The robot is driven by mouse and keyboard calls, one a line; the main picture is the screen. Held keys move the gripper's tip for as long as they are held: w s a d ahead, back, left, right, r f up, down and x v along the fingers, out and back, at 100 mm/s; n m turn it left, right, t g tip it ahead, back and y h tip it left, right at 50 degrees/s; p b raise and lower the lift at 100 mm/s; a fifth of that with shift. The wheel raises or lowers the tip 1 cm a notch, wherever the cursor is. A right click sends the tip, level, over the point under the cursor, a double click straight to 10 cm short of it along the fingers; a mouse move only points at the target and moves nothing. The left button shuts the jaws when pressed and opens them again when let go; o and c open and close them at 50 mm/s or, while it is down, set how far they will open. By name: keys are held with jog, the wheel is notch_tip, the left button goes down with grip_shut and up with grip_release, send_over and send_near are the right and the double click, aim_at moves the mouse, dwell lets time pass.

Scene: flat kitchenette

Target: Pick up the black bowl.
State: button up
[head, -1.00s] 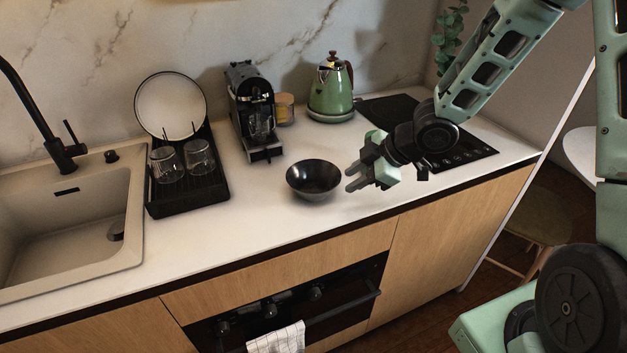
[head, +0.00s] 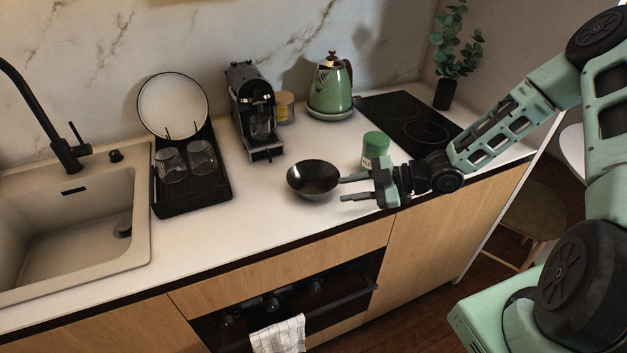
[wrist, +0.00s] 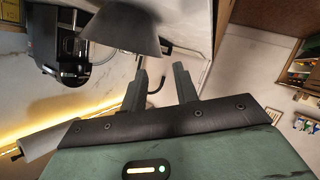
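The black bowl (head: 305,185) stands upright on the white counter, in front of the coffee machine. It looks empty. My gripper (head: 343,188) is just right of the bowl, low over the counter near its front edge. Its two fingers are apart with nothing between them and point left. The upper fingertip is close to the bowl's right rim; I cannot tell if they touch. In the wrist view the bowl (wrist: 125,35) shows at the top, beyond and left of the open fingertips (wrist: 163,80).
A green-lidded jar (head: 375,146) stands just behind my gripper. The sink (head: 70,235) is at far left. Counter left of the bowl is clear.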

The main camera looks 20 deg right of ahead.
jog(key=x, duration=0.3)
jog(key=shift+w+a+p, duration=0.1)
jog(key=shift+a+p, duration=0.15)
jog(key=shift+p, duration=0.15)
jog(key=p+x, duration=0.3)
jog(key=x, duration=0.1)
jog(key=shift+w+a+r, duration=0.1)
jog(key=shift+w+r, duration=0.05)
jog(key=shift+w+a+f, duration=0.2)
jog(key=shift+a+f, duration=0.1)
jog(key=shift+a, duration=0.05)
grip_shut()
